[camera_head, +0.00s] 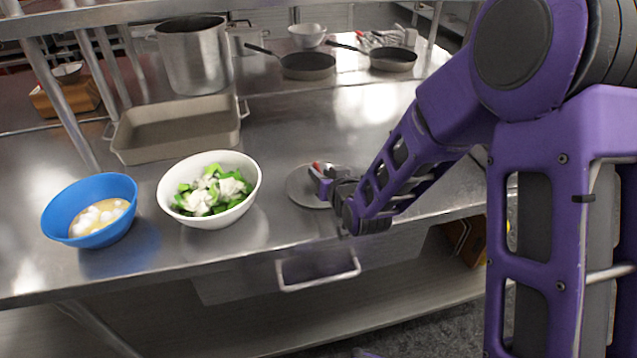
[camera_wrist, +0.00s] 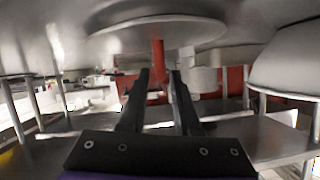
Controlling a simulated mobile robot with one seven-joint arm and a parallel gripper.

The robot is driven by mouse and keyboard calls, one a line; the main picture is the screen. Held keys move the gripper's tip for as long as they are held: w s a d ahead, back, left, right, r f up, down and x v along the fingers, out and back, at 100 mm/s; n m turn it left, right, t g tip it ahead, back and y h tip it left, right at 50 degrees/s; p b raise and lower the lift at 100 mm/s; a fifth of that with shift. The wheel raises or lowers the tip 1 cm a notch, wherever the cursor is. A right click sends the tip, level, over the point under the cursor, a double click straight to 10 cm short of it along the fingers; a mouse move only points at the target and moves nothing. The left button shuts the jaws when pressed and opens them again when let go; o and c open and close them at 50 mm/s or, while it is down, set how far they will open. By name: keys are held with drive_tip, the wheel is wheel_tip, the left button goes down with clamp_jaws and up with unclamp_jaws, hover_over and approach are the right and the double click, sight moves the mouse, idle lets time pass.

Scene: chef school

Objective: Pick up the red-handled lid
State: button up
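The lid (camera_head: 299,190) is a round, flat silver disc lying on the steel counter. Its red handle (camera_head: 316,166) shows just behind my gripper (camera_head: 328,187). In the wrist view, which looks upside down, the lid (camera_wrist: 150,38) is at the top and the red handle (camera_wrist: 158,50) reaches between my two dark fingers. My gripper (camera_wrist: 160,74) is open around the handle, with a narrow gap visible beside it. My gripper and wrist hide part of the lid in the head view.
A white bowl of green and white food (camera_head: 247,196) stands left of the lid, and a blue bowl (camera_head: 62,205) is farther left. A baking tray (camera_head: 130,140), a tall pot (camera_head: 190,60) and two pans (camera_head: 305,66) stand behind. The counter's front edge is near.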

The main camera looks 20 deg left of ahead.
clamp_jaws()
idle(1.1)
